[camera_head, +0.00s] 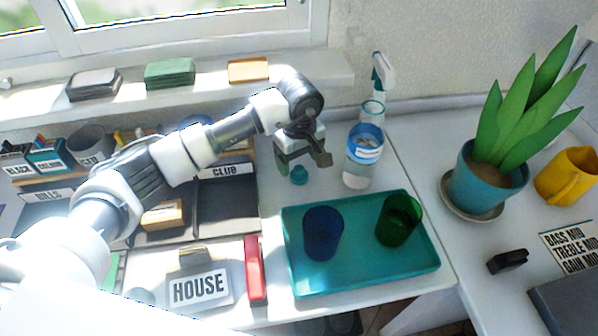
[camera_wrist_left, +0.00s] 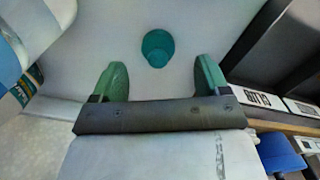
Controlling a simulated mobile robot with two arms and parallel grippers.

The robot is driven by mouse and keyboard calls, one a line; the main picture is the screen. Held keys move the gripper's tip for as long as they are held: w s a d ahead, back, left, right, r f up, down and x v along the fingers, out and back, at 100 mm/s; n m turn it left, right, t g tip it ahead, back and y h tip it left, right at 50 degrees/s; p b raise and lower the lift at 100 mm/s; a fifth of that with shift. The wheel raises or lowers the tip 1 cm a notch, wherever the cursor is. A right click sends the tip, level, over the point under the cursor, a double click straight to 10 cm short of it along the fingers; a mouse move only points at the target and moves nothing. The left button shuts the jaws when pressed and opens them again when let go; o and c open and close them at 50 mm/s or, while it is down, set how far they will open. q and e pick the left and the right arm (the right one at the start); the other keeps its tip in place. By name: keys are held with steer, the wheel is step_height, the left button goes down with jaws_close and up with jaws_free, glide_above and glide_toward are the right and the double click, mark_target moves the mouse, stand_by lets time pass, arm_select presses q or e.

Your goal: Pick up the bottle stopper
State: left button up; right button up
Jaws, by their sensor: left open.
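The bottle stopper is a small teal round piece (camera_head: 299,175) on the white counter, left of the clear bottle with a blue band (camera_head: 364,155). In the left wrist view the stopper (camera_wrist_left: 158,48) lies just beyond and between the two fingertips, apart from both. My left gripper (camera_head: 303,160) is open and empty, above and close to the stopper in the head view. Its green-padded fingers (camera_wrist_left: 160,80) show on both sides in the wrist view. My right gripper is not in view.
A teal tray (camera_head: 365,279) with a blue cup (camera_head: 323,233) and a green cup (camera_head: 399,220) lies in front of the stopper. A spray bottle (camera_head: 379,75) stands behind the clear bottle. A dark compartment labelled CLUB (camera_head: 228,205) is to the left.

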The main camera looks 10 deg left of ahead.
mark_target(300, 169)
arm_select(q)
step_height(300, 169, down, 5)
steer(key=shift+w+f, duration=0.1)
steer(key=shift+w, duration=0.05)
steer(key=c, duration=1)
